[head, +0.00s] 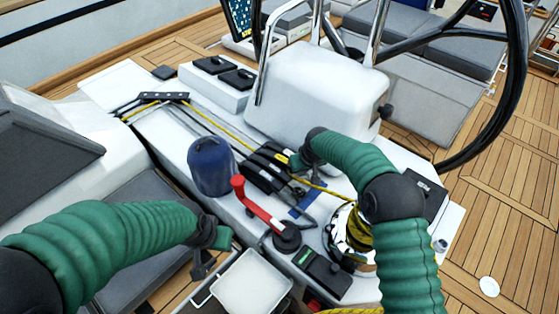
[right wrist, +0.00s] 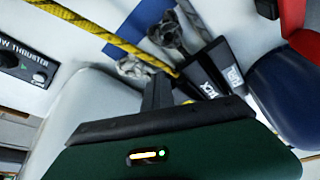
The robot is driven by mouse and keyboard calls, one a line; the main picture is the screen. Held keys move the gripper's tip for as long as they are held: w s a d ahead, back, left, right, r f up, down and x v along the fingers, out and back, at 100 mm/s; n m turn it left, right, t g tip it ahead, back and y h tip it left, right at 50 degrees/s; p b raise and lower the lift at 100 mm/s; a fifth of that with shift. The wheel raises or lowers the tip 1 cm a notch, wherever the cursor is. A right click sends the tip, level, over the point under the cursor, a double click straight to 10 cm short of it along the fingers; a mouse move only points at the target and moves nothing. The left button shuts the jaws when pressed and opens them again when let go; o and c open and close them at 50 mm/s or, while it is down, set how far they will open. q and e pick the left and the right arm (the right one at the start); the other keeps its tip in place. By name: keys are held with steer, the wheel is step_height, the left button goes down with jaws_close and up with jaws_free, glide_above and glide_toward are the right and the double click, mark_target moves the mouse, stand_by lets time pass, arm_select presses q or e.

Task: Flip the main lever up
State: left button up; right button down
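A bank of black rope-clutch levers (head: 262,172) lies on the white cockpit top. Two of the levers show in the right wrist view (right wrist: 224,66), with white labels too blurred to read for sure, so I cannot tell which is the main lever. My right gripper (head: 298,164) is at the right end of this bank, close above a yellow rope (right wrist: 95,32). The gripper's dark fingers (right wrist: 160,92) hide part of the rope; contact with a lever is unclear. My left gripper (head: 203,264) hangs low at the left, away from the levers; its finger gap is not clear.
A blue-covered winch (head: 210,168) stands left of the levers. A red handle (head: 257,205) rises in front of them. A bare winch with yellow rope (head: 357,232) is beside my right arm. A white pod (head: 305,95) and black steering wheel (head: 517,75) stand behind.

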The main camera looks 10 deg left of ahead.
steer(key=shift+w+a+r+p, duration=0.15)
steer(key=shift+a+r+p, duration=0.15)
steer(key=shift+r, duration=0.3)
steer(key=shift+w+a+r+p, duration=0.15)
steer(key=shift+r+p, duration=0.15)
steer(key=shift+r, duration=0.25)
steer(key=shift+w+a+r+p, duration=0.1)
steer(key=shift+a+r+p, duration=0.15)
steer(key=shift+r, duration=0.2)
steer(key=shift+a+r+p, duration=0.2)
steer(key=shift+r+p, duration=0.05)
steer(key=shift+r, duration=0.15)
